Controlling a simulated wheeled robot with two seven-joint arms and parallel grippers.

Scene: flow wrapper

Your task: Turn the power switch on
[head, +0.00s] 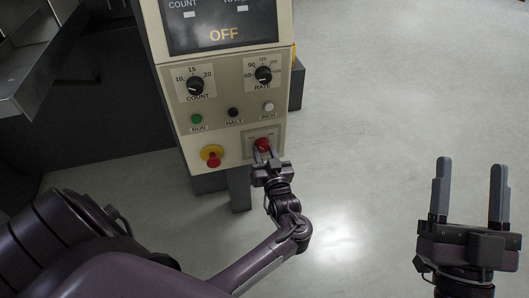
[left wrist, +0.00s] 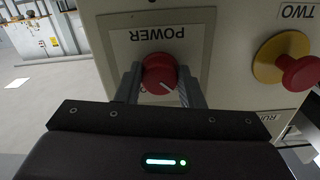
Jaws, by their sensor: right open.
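The red round power switch (head: 263,144) sits at the lower right of the cream control panel. In the left wrist view the power switch (left wrist: 159,74) is under an upside-down POWER label, with a pale mark slanting to the lower right. My left gripper (head: 264,153) is at the switch. In the left wrist view its fingers (left wrist: 158,86) stand on either side of the knob and look shut on it. The knob's sides are partly hidden by the fingers. The display (head: 222,28) reads OFF. My right gripper (head: 472,190) is open and empty, well right of the panel.
A red stop button on a yellow base (head: 213,156) is left of the switch. Above are the RUN (head: 196,119), HALT (head: 233,112) and INCH (head: 268,107) buttons, and the COUNT (head: 195,86) and RATE (head: 264,75) dials. The floor to the right is clear.

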